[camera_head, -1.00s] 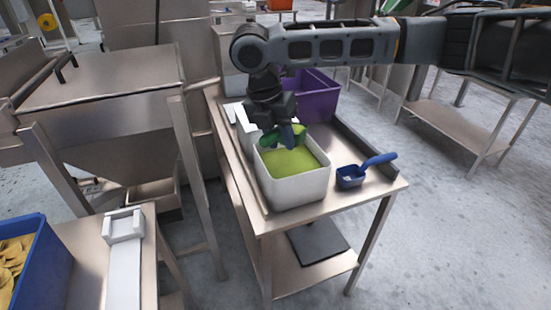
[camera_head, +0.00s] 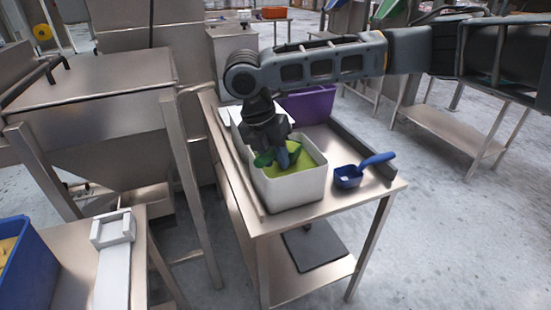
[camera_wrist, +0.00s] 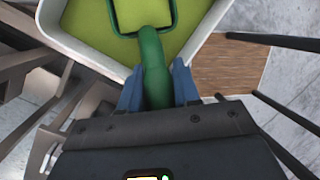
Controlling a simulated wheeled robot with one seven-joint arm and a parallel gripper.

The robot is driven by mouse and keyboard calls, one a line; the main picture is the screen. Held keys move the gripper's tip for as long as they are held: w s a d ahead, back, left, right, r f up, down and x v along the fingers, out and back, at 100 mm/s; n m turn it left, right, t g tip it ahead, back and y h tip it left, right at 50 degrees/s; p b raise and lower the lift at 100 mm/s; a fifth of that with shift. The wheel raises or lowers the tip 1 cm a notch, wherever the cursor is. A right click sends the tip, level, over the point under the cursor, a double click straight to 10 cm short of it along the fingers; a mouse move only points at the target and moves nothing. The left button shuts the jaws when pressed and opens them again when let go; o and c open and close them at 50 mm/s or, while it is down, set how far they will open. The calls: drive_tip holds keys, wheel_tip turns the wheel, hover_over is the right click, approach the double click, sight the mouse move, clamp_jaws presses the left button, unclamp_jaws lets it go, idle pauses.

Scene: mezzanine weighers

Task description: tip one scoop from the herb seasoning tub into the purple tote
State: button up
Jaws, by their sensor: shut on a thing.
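The white tub (camera_head: 293,190) stands on the narrow steel table and holds yellow-green seasoning (camera_head: 307,158). My gripper (camera_head: 284,156) reaches down into the tub and is shut on the handle of a green scoop (camera_head: 263,159). In the wrist view the green scoop (camera_wrist: 152,58) points away between the blue fingertips (camera_wrist: 158,88), its bowl down at the seasoning. Yellow-green shows inside the bowl's rim, but I cannot tell how full it is. The purple tote (camera_head: 312,104) is behind the tub on the same table, partly hidden by my arm.
A blue scoop (camera_head: 348,177) lies on the table right of the tub. A dark flat board (camera_head: 314,247) is on the lower shelf. A steel hopper stand (camera_head: 100,80) is on the left. A blue tub (camera_head: 30,262) and white holder (camera_head: 112,230) are at front left.

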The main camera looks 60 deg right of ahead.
sight(269, 151)
drive_tip(key=shift+s+a+r+h+p, duration=0.15)
drive_tip(key=shift+a+r+h, duration=0.25)
drive_tip(key=shift+r, duration=0.65)
drive_tip(key=shift+a+r+h+p, duration=0.3)
drive_tip(key=shift+a+r, duration=0.25)
drive_tip(key=shift+r, duration=0.55)
drive_tip(key=shift+s+a+r+h+p, duration=0.1)
drive_tip(key=shift+a+r+h+p, duration=0.25)
drive_tip(key=shift+r, duration=0.7)
